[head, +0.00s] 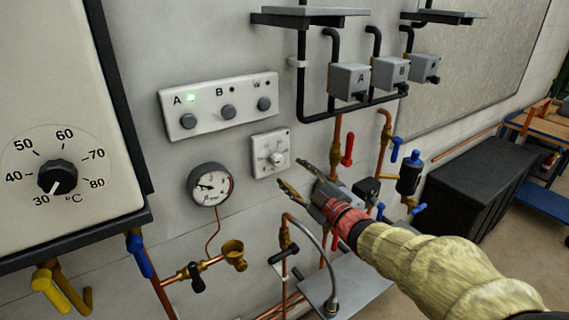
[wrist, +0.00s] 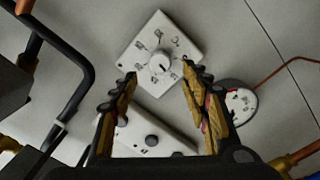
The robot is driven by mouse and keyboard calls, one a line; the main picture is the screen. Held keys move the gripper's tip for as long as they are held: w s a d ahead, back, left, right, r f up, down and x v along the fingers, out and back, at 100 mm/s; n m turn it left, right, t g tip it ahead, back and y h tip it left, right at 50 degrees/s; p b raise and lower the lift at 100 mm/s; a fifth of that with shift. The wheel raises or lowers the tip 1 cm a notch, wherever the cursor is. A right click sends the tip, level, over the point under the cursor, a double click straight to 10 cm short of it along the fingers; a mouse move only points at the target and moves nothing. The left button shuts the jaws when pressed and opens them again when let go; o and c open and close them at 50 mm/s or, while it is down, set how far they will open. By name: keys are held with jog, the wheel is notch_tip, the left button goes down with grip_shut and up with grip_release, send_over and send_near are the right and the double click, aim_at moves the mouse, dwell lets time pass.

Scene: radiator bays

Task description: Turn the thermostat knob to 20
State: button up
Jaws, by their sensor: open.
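The thermostat is a small white square plate (head: 258,170) on the wall, with a round white knob (head: 277,159) and markings around it too small to read. In the wrist view the plate (wrist: 160,22) is tilted, and the knob (wrist: 160,63) lies between the fingertips as seen, with a dark mark at its lower right. My gripper (head: 297,168) is open and empty, just right of and below the thermostat in the head view. Its two fingers (wrist: 160,72) point towards the plate. They look apart from the knob; the exact gap cannot be told.
A white button panel (head: 219,104) with a green light is above left. A round gauge (head: 210,186) is below left. A boiler with a black 30–80 °C dial (head: 57,177) stands at far left. Pipes, valves and grey boxes A (head: 350,81) and B (head: 391,74) crowd the right.

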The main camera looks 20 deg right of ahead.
aim_at(280, 162)
jog(key=b+x, duration=0.1)
jog(key=x, duration=0.6)
jog(key=shift+w, duration=0.25)
jog(key=shift+c, duration=0.3)
jog(key=c, duration=1.1)
